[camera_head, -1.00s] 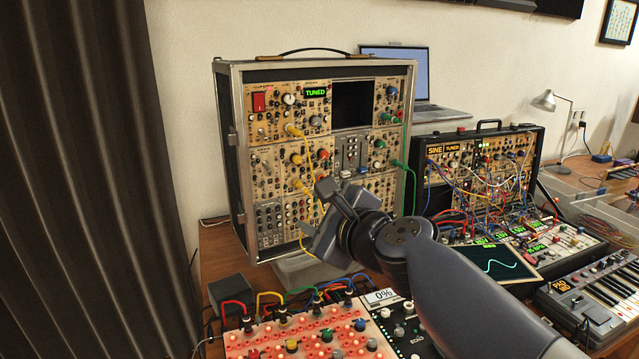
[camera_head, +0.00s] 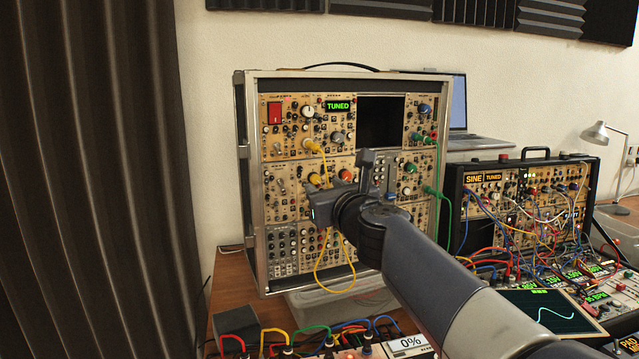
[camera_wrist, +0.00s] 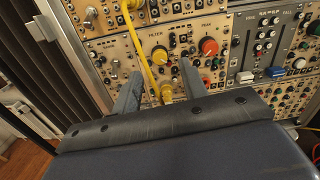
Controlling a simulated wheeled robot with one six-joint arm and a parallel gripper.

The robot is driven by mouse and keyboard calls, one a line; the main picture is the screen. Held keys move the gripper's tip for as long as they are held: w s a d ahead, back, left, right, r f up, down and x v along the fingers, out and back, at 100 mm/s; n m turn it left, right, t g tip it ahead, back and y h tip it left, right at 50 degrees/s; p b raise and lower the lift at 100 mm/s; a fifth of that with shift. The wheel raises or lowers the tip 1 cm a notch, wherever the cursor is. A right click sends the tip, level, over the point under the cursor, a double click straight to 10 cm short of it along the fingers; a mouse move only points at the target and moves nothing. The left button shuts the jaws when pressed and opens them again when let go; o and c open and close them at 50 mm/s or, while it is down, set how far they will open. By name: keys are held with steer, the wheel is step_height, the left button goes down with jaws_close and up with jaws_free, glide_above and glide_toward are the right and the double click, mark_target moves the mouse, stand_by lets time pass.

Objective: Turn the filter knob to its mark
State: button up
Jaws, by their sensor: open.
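The yellow filter knob (camera_wrist: 159,56) sits under the label FILTER on the beige panel in the wrist view. Its pointer and mark are too small to read. In the head view the knob (camera_head: 315,180) is partly hidden by my gripper. My gripper (camera_wrist: 160,70) is open and empty. Its two fingers reach toward the panel, one on each side of the knob's lower area, and look apart from it. My gripper (camera_head: 338,182) is in front of the case's middle row in the head view.
A yellow cable (camera_wrist: 146,62) hangs just left of the knob, with a yellow plug (camera_wrist: 166,92) below it. The orange PEAK knob (camera_wrist: 208,46) is to the right. A second patched case (camera_head: 520,200) and an oscilloscope screen (camera_head: 556,312) stand at the right.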

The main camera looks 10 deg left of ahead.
mark_target(316, 181)
steer(key=shift+x, duration=2.1)
steer(key=shift+c, duration=0.3)
jaws_close()
